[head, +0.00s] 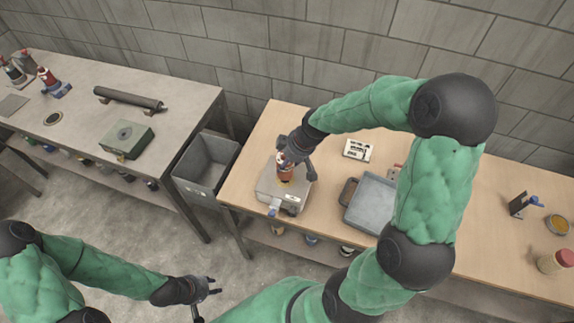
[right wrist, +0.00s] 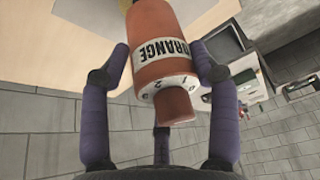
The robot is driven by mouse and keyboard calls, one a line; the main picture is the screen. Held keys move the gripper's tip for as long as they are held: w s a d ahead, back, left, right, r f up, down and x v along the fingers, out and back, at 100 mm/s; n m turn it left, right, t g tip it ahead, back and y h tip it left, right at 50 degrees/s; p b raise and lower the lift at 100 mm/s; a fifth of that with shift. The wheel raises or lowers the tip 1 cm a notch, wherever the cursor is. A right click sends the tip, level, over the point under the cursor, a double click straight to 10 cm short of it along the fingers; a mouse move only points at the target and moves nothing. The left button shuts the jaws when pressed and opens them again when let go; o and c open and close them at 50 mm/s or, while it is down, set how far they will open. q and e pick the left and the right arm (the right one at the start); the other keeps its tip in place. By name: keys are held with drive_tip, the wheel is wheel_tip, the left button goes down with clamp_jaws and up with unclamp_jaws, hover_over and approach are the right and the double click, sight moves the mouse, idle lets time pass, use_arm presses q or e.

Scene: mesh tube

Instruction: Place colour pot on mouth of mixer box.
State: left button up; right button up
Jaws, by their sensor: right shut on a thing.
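The colour pot (head: 285,172) is orange-red with a white band. In the right wrist view the pot (right wrist: 158,50) reads ORANGE and lies between the fingers. My right gripper (head: 293,155) is shut on it, from above in the head view. The pot is over a light grey box (head: 291,199) with a blue part at its front, which looks like the mixer box. The box's mouth is hidden, and I cannot tell whether the pot touches it. My left gripper (head: 207,296) is open and empty, low in front of the benches.
A grey tray (head: 371,203) is right of the box on the wooden bench (head: 247,172). A grey bin (head: 205,165) stands between the benches. The left bench holds a green box (head: 126,138), a dark roller (head: 130,98) and bottles. Right of the tray, my right arm crosses the bench.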

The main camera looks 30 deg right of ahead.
drive_tip(key=shift+w+d+f+b, duration=0.15)
drive_tip(key=shift+f+b, duration=0.2)
drive_tip(key=shift+f, duration=1.3)
drive_tip(key=shift+f, duration=0.1)
drive_tip(key=o, duration=1.3)
drive_tip(key=p+v, duration=0.2)
drive_tip(key=v, duration=1)
